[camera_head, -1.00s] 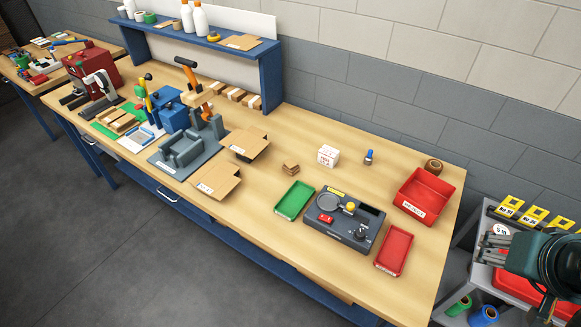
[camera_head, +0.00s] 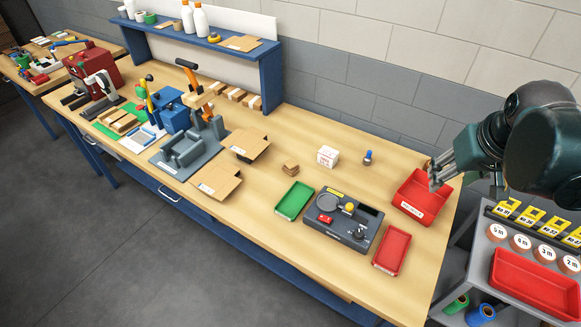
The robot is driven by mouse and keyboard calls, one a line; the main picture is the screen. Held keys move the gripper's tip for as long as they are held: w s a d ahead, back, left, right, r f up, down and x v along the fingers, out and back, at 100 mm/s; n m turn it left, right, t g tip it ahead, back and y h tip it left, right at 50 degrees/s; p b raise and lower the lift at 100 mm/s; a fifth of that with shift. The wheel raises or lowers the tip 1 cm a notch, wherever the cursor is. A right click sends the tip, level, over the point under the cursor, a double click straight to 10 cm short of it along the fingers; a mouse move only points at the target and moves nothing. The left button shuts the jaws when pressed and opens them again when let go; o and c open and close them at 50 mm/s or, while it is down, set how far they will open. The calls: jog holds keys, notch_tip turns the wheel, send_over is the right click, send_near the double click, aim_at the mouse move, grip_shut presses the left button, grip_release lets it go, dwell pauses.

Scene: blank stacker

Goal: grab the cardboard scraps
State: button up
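A small stack of brown cardboard pieces (camera_head: 291,168) lies on the workbench between the green tray and the white box. Two larger flat cardboard pieces, one at the front (camera_head: 216,183) and one behind it (camera_head: 250,146), lie to the left, beside the grey fixture. My gripper (camera_head: 433,175) is at the right, in front of or above the red bin in the picture, well away from all the cardboard. Its fingers look apart, with nothing seen between them. Its height above the bin is hard to judge.
The red bin (camera_head: 422,198), red tray (camera_head: 391,251), dark device (camera_head: 343,221), green tray (camera_head: 294,201), white box (camera_head: 327,156) and a small blue-topped item (camera_head: 368,158) stand on the bench (camera_head: 270,235). A grey fixture (camera_head: 187,150) is at left. A shelf (camera_head: 270,75) stands behind.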

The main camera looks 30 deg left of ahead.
jog(key=w+a+f+n+g+p, duration=0.1)
jog(key=w+a+n, duration=0.1)
jog(key=w+a, duration=0.35)
jog(key=w+a+f+n, duration=0.1)
jog(key=w+a, duration=0.1)
jog(key=a, duration=0.6)
jog(key=n+g+h+p, duration=0.1)
jog(key=n+g+p, duration=0.2)
jog(key=n, duration=0.4)
send_over(291, 164)
jog(key=f, duration=1.8)
jog(key=shift+w+d+f, duration=0.25)
jog(key=shift+s+a+f, duration=0.15)
jog(key=shift+a+f, duration=0.3)
jog(key=shift+f, duration=0.1)
jog(key=shift+f, duration=1.15)
jog(key=shift+f, duration=0.15)
jog(key=shift+s+d+f, duration=0.1)
jog(key=shift+f, duration=2.35)
